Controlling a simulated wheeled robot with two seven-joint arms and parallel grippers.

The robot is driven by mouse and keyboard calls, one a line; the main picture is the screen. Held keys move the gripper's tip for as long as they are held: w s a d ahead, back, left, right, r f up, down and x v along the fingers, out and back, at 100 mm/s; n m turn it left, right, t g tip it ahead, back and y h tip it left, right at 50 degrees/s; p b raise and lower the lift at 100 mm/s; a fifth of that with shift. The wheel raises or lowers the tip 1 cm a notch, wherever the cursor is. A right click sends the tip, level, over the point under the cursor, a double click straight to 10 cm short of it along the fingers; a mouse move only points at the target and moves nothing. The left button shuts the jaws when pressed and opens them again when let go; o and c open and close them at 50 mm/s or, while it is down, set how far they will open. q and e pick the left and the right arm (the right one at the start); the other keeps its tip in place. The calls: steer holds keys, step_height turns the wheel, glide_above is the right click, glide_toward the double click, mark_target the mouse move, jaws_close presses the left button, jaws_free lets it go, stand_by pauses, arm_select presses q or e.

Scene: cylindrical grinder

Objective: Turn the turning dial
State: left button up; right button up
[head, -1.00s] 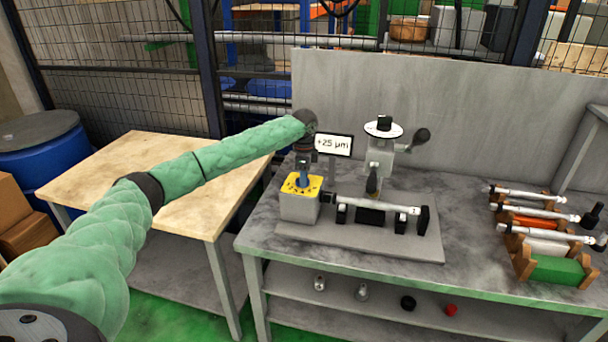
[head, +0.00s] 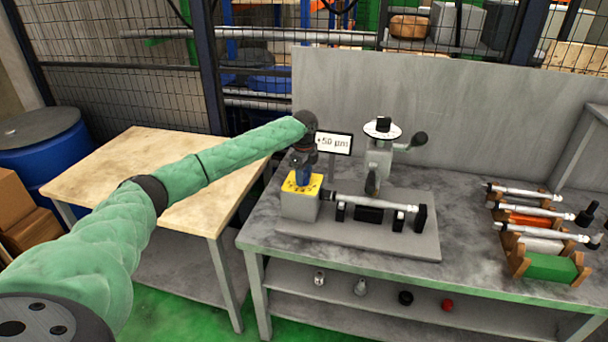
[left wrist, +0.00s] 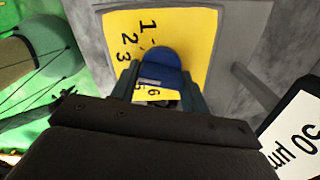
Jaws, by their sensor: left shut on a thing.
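The turning dial is a blue knob (left wrist: 162,68) on a yellow numbered plate (left wrist: 190,30), which tops a grey box (head: 299,206) on the bench. My left gripper (left wrist: 157,92) points down from above and is shut on the blue knob, with a finger on either side. In the head view my left gripper (head: 303,175) hides most of the knob. A small display (head: 334,143) behind the box reads "+50 µm"; its edge also shows in the left wrist view (left wrist: 292,135). My right gripper is in neither view.
A cylindrical shaft (head: 375,203) lies on supports right of the box. A grey device with a white disc (head: 382,130) and black lever stands behind it. Wooden racks with several shafts (head: 545,240) stand at the right. A wooden table (head: 150,165) is at the left.

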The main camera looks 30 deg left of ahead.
mark_target(304, 173)
arm_select(q)
steer(key=o, duration=0.9)
steer(key=shift+o, duration=0.2)
steer(key=shift+r, duration=0.3)
step_height(304, 173, up, 7)
steer(key=b, duration=0.2)
steer(key=shift+r+b, duration=0.1)
steer(key=shift+b, duration=0.25)
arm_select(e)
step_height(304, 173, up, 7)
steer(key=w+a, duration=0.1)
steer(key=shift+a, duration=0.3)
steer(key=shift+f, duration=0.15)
